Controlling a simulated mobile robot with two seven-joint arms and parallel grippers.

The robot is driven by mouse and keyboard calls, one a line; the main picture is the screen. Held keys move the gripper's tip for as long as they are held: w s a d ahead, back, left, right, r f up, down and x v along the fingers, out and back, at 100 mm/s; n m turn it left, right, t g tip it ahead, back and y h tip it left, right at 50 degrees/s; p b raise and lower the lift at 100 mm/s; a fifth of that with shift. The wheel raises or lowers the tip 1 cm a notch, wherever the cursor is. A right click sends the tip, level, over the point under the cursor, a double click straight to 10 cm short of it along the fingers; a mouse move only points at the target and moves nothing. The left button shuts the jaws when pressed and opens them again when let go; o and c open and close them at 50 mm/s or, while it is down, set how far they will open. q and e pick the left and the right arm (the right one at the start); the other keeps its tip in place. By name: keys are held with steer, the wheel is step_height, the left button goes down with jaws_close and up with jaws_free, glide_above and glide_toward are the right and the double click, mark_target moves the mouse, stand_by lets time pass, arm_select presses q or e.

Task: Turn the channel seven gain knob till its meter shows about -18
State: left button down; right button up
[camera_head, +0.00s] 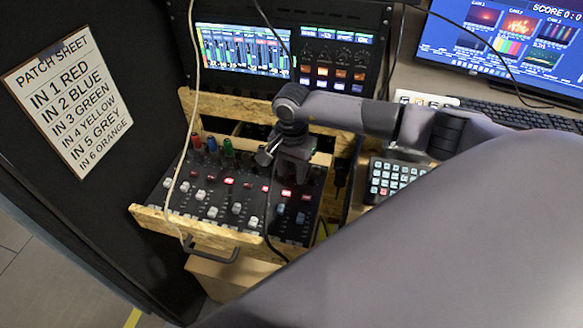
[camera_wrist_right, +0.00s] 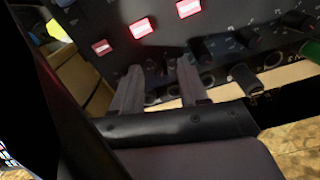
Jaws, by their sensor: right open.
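The mixer (camera_head: 220,197) lies in a wooden drawer, with a row of knobs at its back and faders toward the front. Red, blue and green knobs (camera_head: 227,146) show at the back left. My right gripper (camera_head: 272,158) is over the back right of the mixer and hides the knobs there. In the right wrist view, my right gripper (camera_wrist_right: 160,88) is open, its two fingers spread close over the panel among dark knobs. I cannot tell which knob is channel seven, or whether a finger touches one. The meter screen (camera_head: 242,50) shows several bars; its numbers are unreadable. My left gripper is not in view.
A cable (camera_head: 192,100) hangs across the left of the mixer and the drawer's front. A small keypad (camera_head: 390,180) is to the right. A patch sheet (camera_head: 68,100) is on the dark panel at left. My right arm covers the lower right.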

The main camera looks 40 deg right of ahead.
jaws_close()
steer(key=shift+m, duration=0.3)
steer(key=m+b, duration=0.1)
steer(key=m, duration=0.1)
steer(key=shift+f+m, duration=0.1)
steer(key=shift+m, duration=0.2)
steer(key=m+b, duration=0.1)
steer(key=m, duration=0.2)
steer(key=shift+m, duration=0.3)
steer(key=m+b, duration=0.1)
steer(key=m, duration=1.1)
steer(key=shift+m, duration=0.4)
